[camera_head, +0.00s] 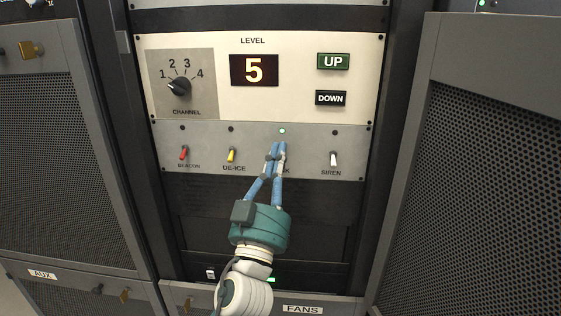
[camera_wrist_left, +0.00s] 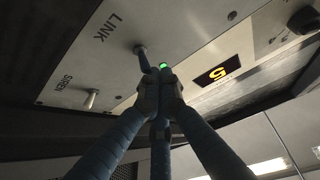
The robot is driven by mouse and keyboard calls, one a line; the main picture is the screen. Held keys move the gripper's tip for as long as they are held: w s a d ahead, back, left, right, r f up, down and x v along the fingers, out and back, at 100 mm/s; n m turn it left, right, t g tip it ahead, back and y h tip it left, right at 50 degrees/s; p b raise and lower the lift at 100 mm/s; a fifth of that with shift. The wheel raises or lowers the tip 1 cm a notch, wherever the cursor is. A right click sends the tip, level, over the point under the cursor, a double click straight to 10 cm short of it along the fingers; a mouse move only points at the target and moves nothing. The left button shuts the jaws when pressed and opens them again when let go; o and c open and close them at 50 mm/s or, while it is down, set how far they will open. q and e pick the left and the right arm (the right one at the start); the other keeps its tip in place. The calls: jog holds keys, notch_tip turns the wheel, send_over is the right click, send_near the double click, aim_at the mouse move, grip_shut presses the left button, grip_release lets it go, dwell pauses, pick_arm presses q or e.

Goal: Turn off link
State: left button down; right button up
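The LINK switch is hidden behind my left gripper (camera_head: 277,147) in the head view; only the end of its label shows. In the left wrist view its blue lever (camera_wrist_left: 147,62) leans toward the lit green lamp (camera_wrist_left: 163,66). The same lamp (camera_head: 282,131) glows just above the fingertips in the head view. My right gripper is not in view.
On the same grey strip are the red BEACON (camera_head: 183,153), yellow DE-ICE (camera_head: 231,155) and white SIREN (camera_head: 333,159) switches. Above are the CHANNEL knob (camera_head: 179,87), a LEVEL display (camera_head: 254,70) reading 5, and UP (camera_head: 333,62) and DOWN (camera_head: 330,98) buttons. Mesh cabinets flank the rack.

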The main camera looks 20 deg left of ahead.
pick_arm(q)
jog(key=shift+a+f, duration=0.1)
jog(key=shift+f, duration=0.15)
jog(key=shift+r, duration=0.15)
notch_tip(320, 180, up, 10)
jog(key=shift+f, duration=0.1)
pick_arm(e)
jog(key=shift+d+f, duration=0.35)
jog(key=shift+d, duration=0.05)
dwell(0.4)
